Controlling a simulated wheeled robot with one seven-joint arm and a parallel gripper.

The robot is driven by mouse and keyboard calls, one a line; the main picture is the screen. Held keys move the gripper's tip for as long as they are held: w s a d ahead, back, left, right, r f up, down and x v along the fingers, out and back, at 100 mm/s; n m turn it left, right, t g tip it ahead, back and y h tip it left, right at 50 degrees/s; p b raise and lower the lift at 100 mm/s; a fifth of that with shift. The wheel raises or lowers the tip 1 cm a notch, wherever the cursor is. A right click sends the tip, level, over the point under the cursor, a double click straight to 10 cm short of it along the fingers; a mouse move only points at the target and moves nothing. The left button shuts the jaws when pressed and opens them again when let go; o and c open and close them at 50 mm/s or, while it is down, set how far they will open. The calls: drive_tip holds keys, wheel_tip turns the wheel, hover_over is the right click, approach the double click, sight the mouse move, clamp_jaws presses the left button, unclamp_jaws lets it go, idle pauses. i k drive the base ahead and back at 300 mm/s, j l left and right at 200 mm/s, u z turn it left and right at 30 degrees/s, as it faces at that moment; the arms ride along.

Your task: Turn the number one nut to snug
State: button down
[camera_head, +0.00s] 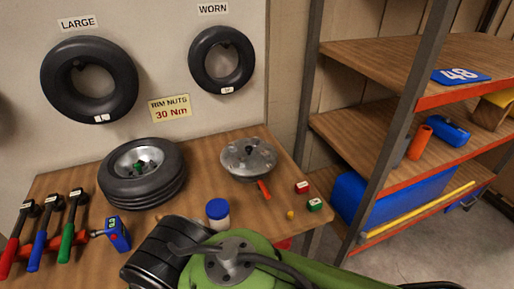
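A wheel with a black tyre (142,193) lies flat on the wooden table, its silver rim (126,160) facing up. A small green piece (140,167) and dark bits show at the middle of the rim; no nut numbers are readable, so I cannot tell which nut is number one. Three wrenches lie at the left, with red (12,257), blue (38,251) and green (67,242) handles. A blue tool with a small display (118,234) stands beside them. My green arm crosses the bottom of the head view. My gripper's fingers do not show.
A round metal piece (236,161) lies at the table's back right, with a red handle (264,190) beside it. A blue-lidded jar (218,211) and labelled red (302,187) and green (314,204) blocks stand nearby. A shelf rack (385,55) stands right; tyres (111,101) hang behind.

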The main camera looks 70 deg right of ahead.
sight(265, 155)
drive_tip(key=z, duration=2.2)
